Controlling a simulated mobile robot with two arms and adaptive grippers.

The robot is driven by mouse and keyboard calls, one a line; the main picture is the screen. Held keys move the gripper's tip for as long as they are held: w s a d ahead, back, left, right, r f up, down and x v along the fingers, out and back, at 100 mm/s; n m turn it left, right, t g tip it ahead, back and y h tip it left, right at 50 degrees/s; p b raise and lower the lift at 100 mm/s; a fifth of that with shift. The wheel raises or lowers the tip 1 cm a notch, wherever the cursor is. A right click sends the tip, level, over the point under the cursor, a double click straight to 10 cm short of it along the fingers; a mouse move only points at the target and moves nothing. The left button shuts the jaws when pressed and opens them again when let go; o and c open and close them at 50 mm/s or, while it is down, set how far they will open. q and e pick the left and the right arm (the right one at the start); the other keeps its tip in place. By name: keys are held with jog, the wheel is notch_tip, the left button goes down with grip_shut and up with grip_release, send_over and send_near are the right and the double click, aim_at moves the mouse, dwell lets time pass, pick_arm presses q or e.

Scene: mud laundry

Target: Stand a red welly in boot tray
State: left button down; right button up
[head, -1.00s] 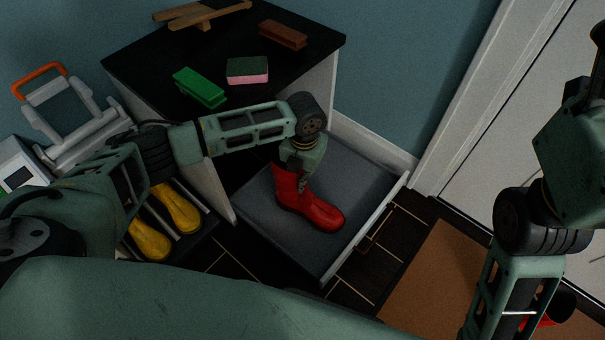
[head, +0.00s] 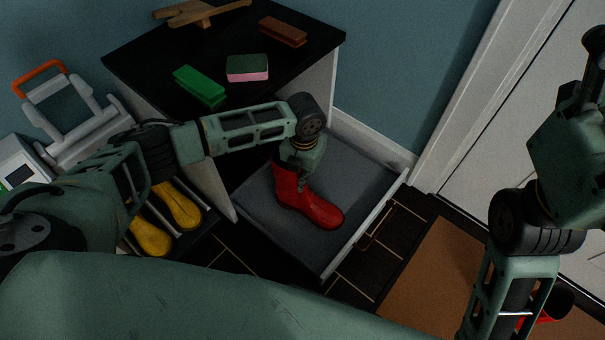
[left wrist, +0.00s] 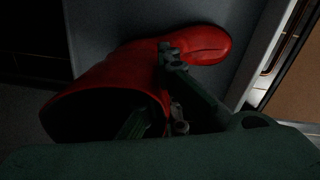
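A red welly (head: 312,208) stands upright in the grey, pulled-out drawer (head: 352,165) of the black-topped cabinet, its toe pointing right. My left gripper (head: 301,181) is at the top of its shaft. In the left wrist view, one finger of the left gripper (left wrist: 155,85) is inside the open top of the welly (left wrist: 110,85) and the other is outside, with the shaft wall between them. The fingers look apart. A dark tray (head: 205,232) with yellow wellies (head: 178,207) is at the left. My right gripper (head: 590,85) is dark and partly cut off at the right edge.
The cabinet top (head: 140,62) holds a green brush (head: 200,86), a sponge (head: 247,68), a brown brush (head: 283,32) and a wooden piece (head: 202,12). A brown mat (head: 440,270) lies right of the drawer. A red object (head: 545,321) shows partly behind my right arm.

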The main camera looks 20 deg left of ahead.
pick_arm(q)
jog(key=c, duration=2.5)
grip_release()
jog(key=o, duration=0.6)
jog(key=shift+o, duration=0.3)
jog(key=o, duration=0.4)
jog(key=shift+o, duration=0.2)
